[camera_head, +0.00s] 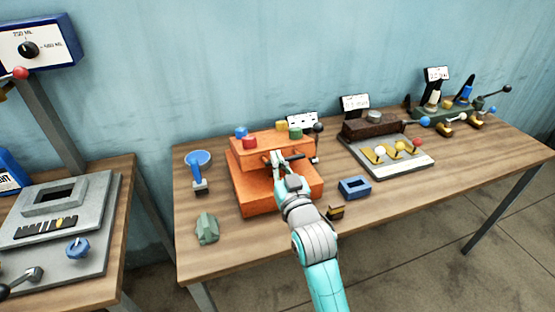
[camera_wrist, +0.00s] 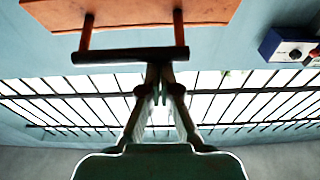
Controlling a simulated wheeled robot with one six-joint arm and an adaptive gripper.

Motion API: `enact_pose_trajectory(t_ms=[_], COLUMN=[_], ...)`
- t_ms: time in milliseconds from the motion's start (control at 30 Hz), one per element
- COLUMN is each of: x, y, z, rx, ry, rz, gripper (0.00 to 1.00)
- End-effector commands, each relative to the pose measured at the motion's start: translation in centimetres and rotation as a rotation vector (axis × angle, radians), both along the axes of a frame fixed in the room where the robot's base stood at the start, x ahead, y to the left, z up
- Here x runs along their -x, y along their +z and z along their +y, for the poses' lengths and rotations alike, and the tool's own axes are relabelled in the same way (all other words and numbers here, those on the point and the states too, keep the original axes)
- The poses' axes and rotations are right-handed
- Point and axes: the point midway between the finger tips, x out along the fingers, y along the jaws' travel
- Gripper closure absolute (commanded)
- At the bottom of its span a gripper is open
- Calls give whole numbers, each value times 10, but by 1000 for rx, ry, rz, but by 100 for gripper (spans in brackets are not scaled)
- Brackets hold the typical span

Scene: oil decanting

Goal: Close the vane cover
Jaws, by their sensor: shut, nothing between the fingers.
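An orange unit (camera_head: 250,195) stands on the wooden table, with a raised orange upper part (camera_head: 250,147) at its back. I take this upper part to be the vane cover; how far open it is I cannot tell. In the wrist view an orange panel (camera_wrist: 130,12) carries a dark bar handle (camera_wrist: 105,55) on two posts. My gripper (camera_head: 277,158) is shut and empty at the front of the upper part.
A blue funnel (camera_head: 198,160), green lump (camera_head: 207,228) and blue frame (camera_head: 354,187) are nearby.

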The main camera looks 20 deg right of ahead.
Motion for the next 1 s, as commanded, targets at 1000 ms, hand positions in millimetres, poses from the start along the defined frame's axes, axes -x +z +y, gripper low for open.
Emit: enact_pose_trajectory(t_ms=[1000], x=[26], y=[-70], z=[0], rx=[0], ry=[0], rz=[0], gripper=[100])
